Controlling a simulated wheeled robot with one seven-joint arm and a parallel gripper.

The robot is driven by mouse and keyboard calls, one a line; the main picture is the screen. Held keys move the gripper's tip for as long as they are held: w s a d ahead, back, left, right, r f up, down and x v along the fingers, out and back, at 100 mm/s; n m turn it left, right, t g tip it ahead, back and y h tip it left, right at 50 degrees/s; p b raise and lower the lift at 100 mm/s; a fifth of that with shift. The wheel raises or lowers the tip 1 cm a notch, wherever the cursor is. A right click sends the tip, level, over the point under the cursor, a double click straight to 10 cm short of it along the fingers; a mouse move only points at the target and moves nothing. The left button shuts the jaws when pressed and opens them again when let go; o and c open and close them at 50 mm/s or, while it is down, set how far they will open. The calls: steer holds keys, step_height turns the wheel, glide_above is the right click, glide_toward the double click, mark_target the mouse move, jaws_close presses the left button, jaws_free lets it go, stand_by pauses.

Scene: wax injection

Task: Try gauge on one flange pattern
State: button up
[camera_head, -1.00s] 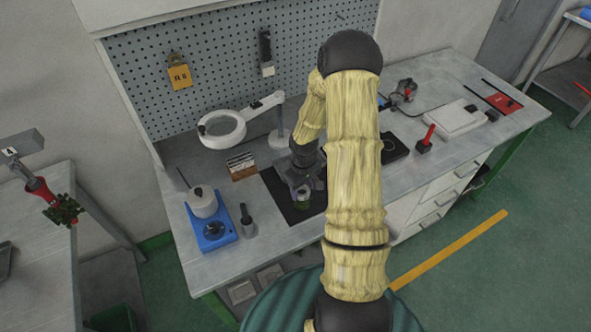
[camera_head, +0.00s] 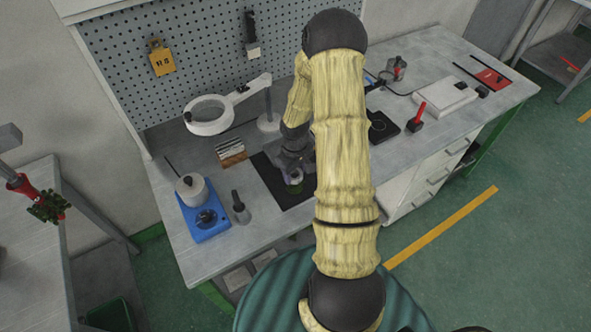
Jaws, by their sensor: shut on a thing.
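My gripper (camera_head: 292,165) points down over a black mat (camera_head: 271,177) on the workbench, partly hidden behind my arm. It is shut on a small green piece (camera_head: 296,187), which shows just below the fingers, at or just above the mat. The piece is too small to tell whether it is a flange pattern or the gauge. I cannot make out a separate gauge.
A ring magnifier (camera_head: 209,113) stands behind the mat. A small rack (camera_head: 231,150), a blue heater with a pot (camera_head: 205,222) and a dark-handled tool (camera_head: 240,207) are left of it. A black plate (camera_head: 381,126) and red-handled tool (camera_head: 417,117) stand right.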

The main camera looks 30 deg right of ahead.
step_height(320, 180, down, 2)
steer(key=shift+f+b, duration=0.2)
steer(key=shift+b, duration=0.45)
steer(key=shift+f, duration=0.2)
steer(key=shift+s+f+b, duration=0.1)
steer(key=shift+f+b, duration=0.2)
steer(key=shift+f, duration=0.45)
stand_by(4.1)
steer(key=shift+r, duration=0.1)
steer(key=shift+r+p, duration=2.2)
steer(key=shift+r, duration=0.5)
